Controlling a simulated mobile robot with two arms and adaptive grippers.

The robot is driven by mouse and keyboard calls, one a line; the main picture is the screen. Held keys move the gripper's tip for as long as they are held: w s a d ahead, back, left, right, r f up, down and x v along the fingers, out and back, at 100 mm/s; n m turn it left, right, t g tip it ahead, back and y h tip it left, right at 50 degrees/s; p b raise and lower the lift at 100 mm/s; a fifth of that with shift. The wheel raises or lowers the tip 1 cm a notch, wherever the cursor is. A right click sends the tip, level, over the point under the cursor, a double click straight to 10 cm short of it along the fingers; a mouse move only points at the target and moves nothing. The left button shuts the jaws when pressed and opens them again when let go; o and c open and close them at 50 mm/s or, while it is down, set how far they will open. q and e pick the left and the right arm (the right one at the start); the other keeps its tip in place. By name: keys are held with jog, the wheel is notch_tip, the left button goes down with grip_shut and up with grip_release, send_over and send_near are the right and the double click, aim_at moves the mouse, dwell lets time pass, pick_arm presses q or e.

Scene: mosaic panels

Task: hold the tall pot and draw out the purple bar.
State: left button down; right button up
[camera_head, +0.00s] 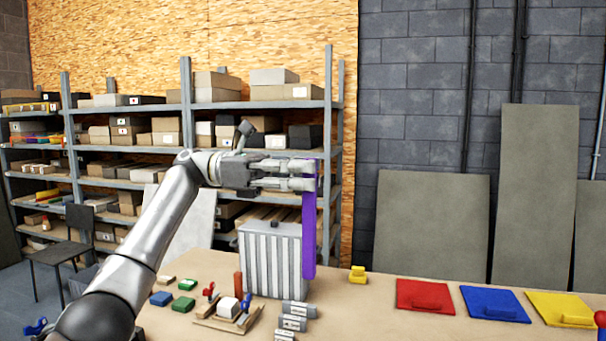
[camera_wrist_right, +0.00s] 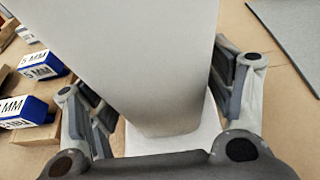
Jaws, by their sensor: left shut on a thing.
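The purple bar (camera_head: 309,232) hangs upright from my left gripper (camera_head: 306,176), which is shut on its upper part. The bar's lower end is in plain view, in front of the right edge of a grey ribbed box (camera_head: 270,258) on the table. In the right wrist view, a tall, smooth, pale grey body (camera_wrist_right: 155,65), perhaps the tall pot, stands between the fingers of my right gripper (camera_wrist_right: 165,105). One finger is on each side, close to it. Whether both pads press on it is unclear. The right gripper does not show in the head view.
Small coloured blocks (camera_head: 184,304), a wooden piece with a white block (camera_head: 228,307) and several grey cylinders (camera_head: 294,322) lie on the front left table. A yellow block (camera_head: 357,274) and red (camera_head: 425,296), blue (camera_head: 494,303) and yellow (camera_head: 562,309) panels lie to the right.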

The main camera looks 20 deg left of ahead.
dwell(0.3)
jog(key=v, duration=1.2)
